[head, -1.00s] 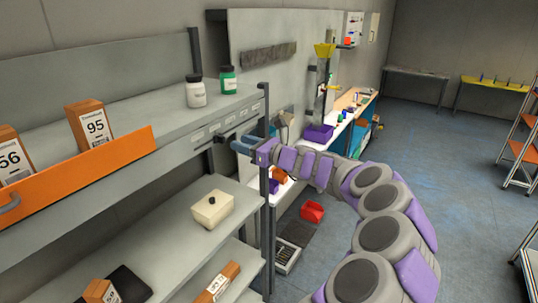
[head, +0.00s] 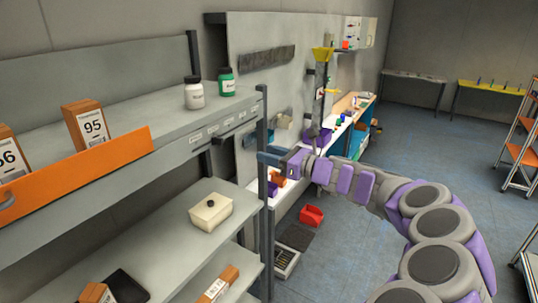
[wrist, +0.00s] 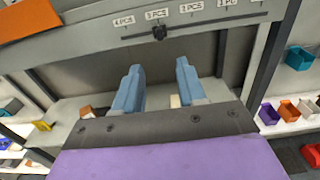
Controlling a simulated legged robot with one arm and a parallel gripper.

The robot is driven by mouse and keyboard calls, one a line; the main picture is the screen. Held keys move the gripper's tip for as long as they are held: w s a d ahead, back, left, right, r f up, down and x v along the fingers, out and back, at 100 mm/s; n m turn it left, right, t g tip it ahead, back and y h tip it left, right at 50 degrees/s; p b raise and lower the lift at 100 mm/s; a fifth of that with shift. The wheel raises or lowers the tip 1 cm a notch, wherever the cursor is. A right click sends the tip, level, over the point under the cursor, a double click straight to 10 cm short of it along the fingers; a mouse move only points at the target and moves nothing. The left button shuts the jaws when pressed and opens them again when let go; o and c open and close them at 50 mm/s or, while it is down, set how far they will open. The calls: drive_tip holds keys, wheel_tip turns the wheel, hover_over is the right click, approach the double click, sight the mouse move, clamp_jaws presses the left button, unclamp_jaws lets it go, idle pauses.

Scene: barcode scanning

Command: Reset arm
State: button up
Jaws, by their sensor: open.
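My gripper (head: 268,154) is at the end of my grey and purple arm, at the shelf's right upright in the head view. In the wrist view its two blue fingers (wrist: 158,75) stand apart with nothing held between them. They point toward the shelf (wrist: 85,58) edge, below a strip of labels reading "PCS". A small pale object shows partly between the fingers, too small to name.
The shelf (head: 160,135) holds a white bottle (head: 194,93), a green bottle (head: 226,82), boxes (head: 88,124) behind an orange panel (head: 95,163), and a cream container (head: 210,211) lower down. A red bin (head: 311,216) is on the floor.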

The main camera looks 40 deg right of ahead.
drive_tip(key=s+a+f+n+g+y+b, duration=0.15)
drive_tip(key=a+n, duration=0.25)
drive_tip(key=a, duration=0.4)
drive_tip(key=a+f+n+g+y+b, duration=0.2)
drive_tip(key=a+f+n+g+b, duration=0.15)
drive_tip(key=a, duration=0.45)
drive_tip(key=s+a+f+n+g+y+b, duration=0.15)
drive_tip(key=a+n, duration=0.25)
drive_tip(key=a, duration=0.4)
drive_tip(key=s+a+f+n+g+h+b, duration=0.1)
drive_tip(key=s+a+f+n+g+b, duration=0.4)
drive_tip(key=s+a+f+n, duration=0.55)
drive_tip(key=s+a+f+n+g+h+b, duration=0.4)
drive_tip(key=s+f+g+b, duration=0.1)
drive_tip(key=s+f, duration=0.55)
drive_tip(key=s+d+f+n+g+h+b, duration=0.2)
drive_tip(key=s+d+f+n+h+b, duration=0.3)
drive_tip(key=s+d+f, duration=0.3)
drive_tip(key=s+f+n+h, duration=0.1)
drive_tip(key=s+f, duration=0.1)
drive_tip(key=s, duration=0.1)
drive_tip(key=shift+s, duration=0.4)
drive_tip(key=shift+f, duration=0.1)
